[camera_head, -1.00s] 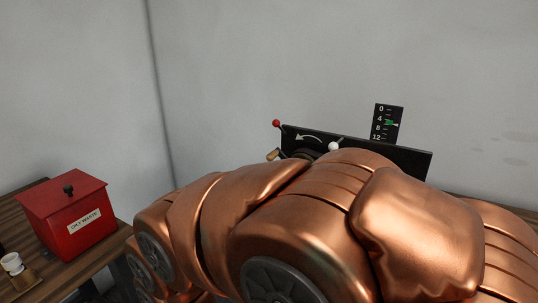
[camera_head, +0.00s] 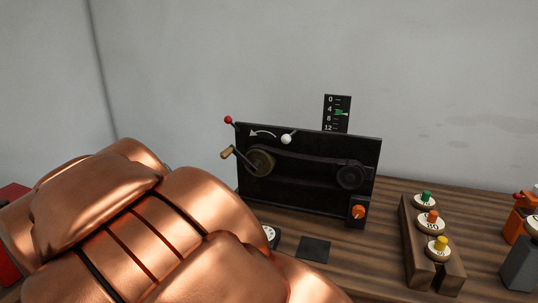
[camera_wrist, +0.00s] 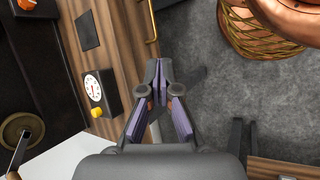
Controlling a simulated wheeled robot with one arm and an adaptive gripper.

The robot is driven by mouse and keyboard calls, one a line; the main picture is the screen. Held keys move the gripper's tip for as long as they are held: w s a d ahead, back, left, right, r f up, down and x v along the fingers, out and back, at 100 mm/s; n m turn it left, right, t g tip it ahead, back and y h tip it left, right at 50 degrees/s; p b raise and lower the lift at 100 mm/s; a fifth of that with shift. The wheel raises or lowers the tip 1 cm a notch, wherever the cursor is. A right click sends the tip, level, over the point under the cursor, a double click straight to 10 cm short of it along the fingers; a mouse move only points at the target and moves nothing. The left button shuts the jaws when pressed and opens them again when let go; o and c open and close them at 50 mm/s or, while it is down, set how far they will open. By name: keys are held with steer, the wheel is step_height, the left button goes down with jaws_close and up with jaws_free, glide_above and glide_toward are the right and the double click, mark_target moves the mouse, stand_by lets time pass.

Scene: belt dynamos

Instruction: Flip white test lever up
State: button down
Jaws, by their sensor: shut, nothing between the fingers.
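The white-knobbed lever (camera_head: 287,138) stands at the top edge of the black dynamo panel (camera_head: 300,190) in the head view, right of a curved white arrow. A red-knobbed lever (camera_head: 229,120) is at the panel's top left corner. A hand crank with a wooden handle (camera_head: 226,153) is below it. My gripper (camera_wrist: 160,65) shows in the wrist view, shut and empty, over the bench's front edge and the floor. It is apart from the panel. In the head view my arm hides the gripper and the bench's left part.
A dial box (camera_wrist: 96,92) sits near the bench edge. A dark square plate (camera_head: 313,249) lies before the panel. A wooden rack (camera_head: 413,243) with coloured knobs stands to the right. A wicker basket (camera_wrist: 252,32) is on the floor. A scale (camera_head: 337,113) rises behind the panel.

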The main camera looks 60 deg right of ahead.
steer(key=w+d+r+g+h+b, duration=0.1)
steer(key=d+r+g+h+b, duration=0.2)
steer(key=d, duration=0.8)
steer(key=w+d+r+n+g+h+b, duration=0.1)
steer(key=w+d+r+g+h+b, duration=0.1)
steer(key=w+d+r+h, duration=0.6)
steer(key=w+d+g+h, duration=0.1)
steer(key=w+d+h, duration=0.1)
steer(key=w+d, duration=0.1)
steer(key=shift+w+d+r+n+b, duration=0.2)
steer(key=shift+w+r+n+b, duration=0.15)
steer(key=shift+w, duration=0.2)
steer(key=s+a+r+p+x, duration=0.1)
steer(key=s+p+x, duration=0.1)
steer(key=x, duration=1)
steer(key=shift+s+r, duration=0.15)
steer(key=shift+r, duration=0.35)
steer(key=shift+p, duration=0.3)
